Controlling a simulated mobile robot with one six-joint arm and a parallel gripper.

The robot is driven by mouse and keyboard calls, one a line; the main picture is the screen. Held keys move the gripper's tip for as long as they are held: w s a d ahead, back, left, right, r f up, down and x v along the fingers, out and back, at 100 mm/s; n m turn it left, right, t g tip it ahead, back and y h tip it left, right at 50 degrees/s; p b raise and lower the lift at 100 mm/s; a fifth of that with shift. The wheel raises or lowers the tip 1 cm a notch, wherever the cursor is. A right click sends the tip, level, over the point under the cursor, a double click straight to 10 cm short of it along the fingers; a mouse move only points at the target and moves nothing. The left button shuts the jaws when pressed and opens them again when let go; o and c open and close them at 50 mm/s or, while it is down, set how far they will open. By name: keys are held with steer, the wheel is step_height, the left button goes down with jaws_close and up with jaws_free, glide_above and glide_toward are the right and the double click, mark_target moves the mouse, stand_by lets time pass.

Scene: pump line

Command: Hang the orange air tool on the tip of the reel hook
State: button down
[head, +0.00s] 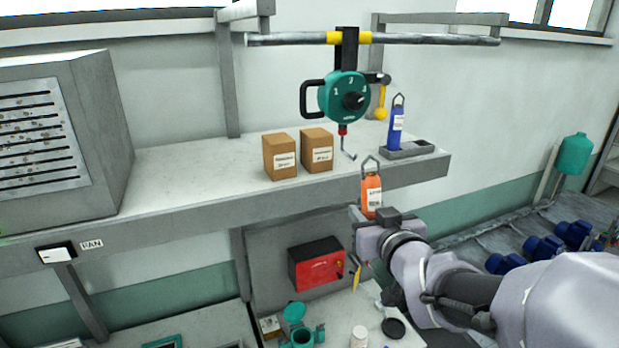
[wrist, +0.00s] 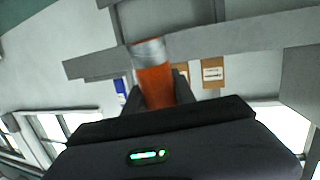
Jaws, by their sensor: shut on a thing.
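The orange air tool (head: 371,194) is upright in my gripper (head: 369,214), with a grey wire loop at its top. My gripper is shut on its lower part. In the wrist view the orange tool (wrist: 154,85) stands between the two fingers (wrist: 157,98). The reel hook (head: 348,154) hangs on a short line below the teal reel (head: 344,98). The tool's loop is below and to the right of the hook in the head view, apart from it in the picture. The depth between them is hard to tell.
A shelf (head: 200,176) runs behind the tool, with two cardboard boxes (head: 281,157) (head: 317,150) on it. A blue tool (head: 396,125) stands in a grey tray (head: 408,150) at its right end. A red box (head: 317,264) is below. A yellow handle (head: 380,102) hangs beside the reel.

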steer(key=a+b+x, duration=0.1)
steer(key=x, duration=0.6)
steer(key=shift+a+b, duration=0.35)
steer(key=shift+a, duration=0.05)
stand_by(0.4)
stand_by(0.4)
